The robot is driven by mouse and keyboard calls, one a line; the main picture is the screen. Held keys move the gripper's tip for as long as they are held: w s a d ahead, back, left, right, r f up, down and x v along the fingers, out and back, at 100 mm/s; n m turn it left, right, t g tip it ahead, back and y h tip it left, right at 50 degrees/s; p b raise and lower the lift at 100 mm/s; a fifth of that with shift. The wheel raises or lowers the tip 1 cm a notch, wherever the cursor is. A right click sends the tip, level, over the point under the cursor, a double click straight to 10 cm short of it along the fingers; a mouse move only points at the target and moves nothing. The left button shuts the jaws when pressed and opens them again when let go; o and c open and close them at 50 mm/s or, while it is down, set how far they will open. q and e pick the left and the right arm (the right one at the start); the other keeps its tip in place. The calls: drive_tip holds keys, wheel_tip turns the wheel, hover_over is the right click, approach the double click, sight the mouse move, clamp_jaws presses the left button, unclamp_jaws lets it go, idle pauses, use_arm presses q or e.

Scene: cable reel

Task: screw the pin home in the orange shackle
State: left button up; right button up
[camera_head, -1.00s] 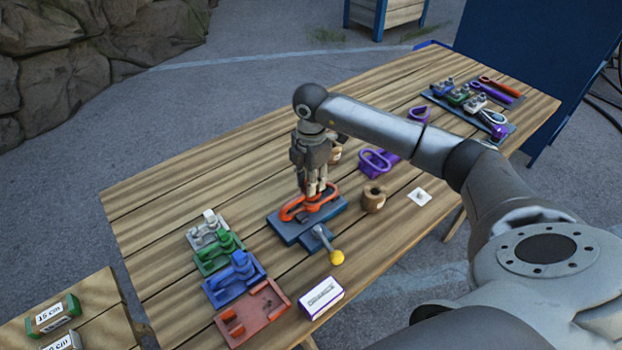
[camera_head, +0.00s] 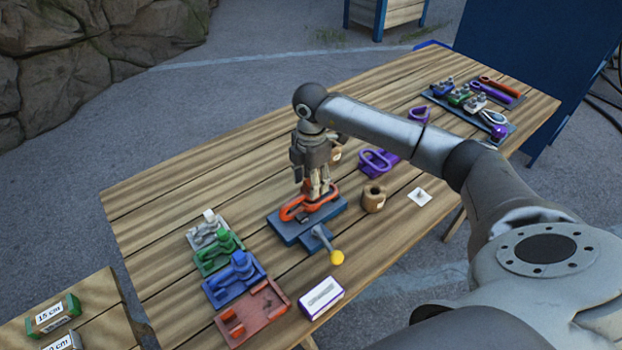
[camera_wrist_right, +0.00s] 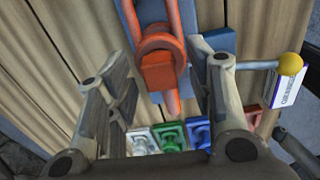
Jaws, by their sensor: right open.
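The orange shackle (camera_head: 292,212) lies on a blue clamp block (camera_head: 286,230) in the middle of the table. It also shows in the right wrist view (camera_wrist_right: 170,104), with a round orange ring and a squarish orange piece near its middle; I cannot make out which part is the pin or how deep it sits. My right gripper (camera_head: 318,194) points down right over the shackle, and its fingers hide part of it. In the right wrist view the open fingers (camera_wrist_right: 160,62) stand on either side of the orange ring, with gaps. My left gripper is out of view.
A lever with a yellow knob (camera_head: 337,258) sticks out from the clamp towards the front. White, green, blue and red holders (camera_head: 250,312) line the front left. A white box (camera_head: 321,298), a brown cylinder (camera_head: 373,199) and a purple holder (camera_head: 376,162) stand nearby.

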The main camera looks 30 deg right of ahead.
drive_tip(key=shift+o, duration=1.4)
wheel_tip(320, 180, up, 12)
drive_tip(key=shift+s, duration=0.1)
